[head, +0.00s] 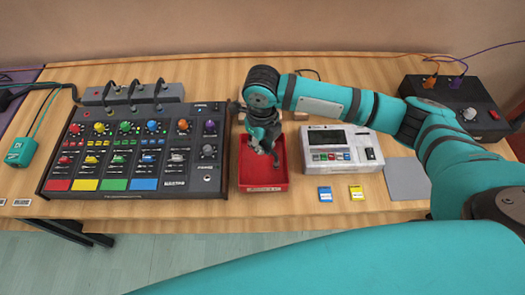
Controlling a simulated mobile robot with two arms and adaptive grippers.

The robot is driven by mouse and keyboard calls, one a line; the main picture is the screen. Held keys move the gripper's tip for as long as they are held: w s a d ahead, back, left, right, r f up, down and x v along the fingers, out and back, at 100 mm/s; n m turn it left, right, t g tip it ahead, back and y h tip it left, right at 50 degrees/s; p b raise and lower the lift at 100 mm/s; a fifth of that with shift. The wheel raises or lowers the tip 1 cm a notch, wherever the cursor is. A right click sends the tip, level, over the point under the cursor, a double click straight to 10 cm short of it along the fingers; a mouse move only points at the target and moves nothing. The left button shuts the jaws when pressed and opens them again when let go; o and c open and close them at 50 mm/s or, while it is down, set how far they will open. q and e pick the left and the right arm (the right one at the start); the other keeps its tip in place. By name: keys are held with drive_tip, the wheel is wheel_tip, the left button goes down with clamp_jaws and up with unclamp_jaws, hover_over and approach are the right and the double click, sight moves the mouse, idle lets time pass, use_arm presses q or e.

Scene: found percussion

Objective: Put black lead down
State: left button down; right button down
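My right gripper (266,148) points down over the red tray (279,180), near its back half. Its fingers are small and dark here, and I cannot tell whether they are open or hold anything. A dark patch lies in the tray below the fingers; I cannot tell if it is a lead or shadow. Several black leads (135,88) arch over the grey patch box (170,91) behind the mixer. My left gripper is not in view.
The black mixer (207,177) with coloured pads stands left of the tray. A white device (345,158) with a screen stands right of it. A grey square pad (407,179) lies at right. A teal box (20,152) sits far left.

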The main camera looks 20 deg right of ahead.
wheel_tip(320, 180, down, 2)
drive_tip(key=shift+s+f, duration=0.1)
drive_tip(key=shift+f, duration=0.55)
drive_tip(key=shift+f, duration=0.15)
drive_tip(key=c, duration=1.5)
unclamp_jaws()
wheel_tip(320, 180, up, 12)
drive_tip(key=shift+r+b, duration=0.2)
drive_tip(key=shift+b, duration=0.45)
drive_tip(key=shift+f, duration=0.1)
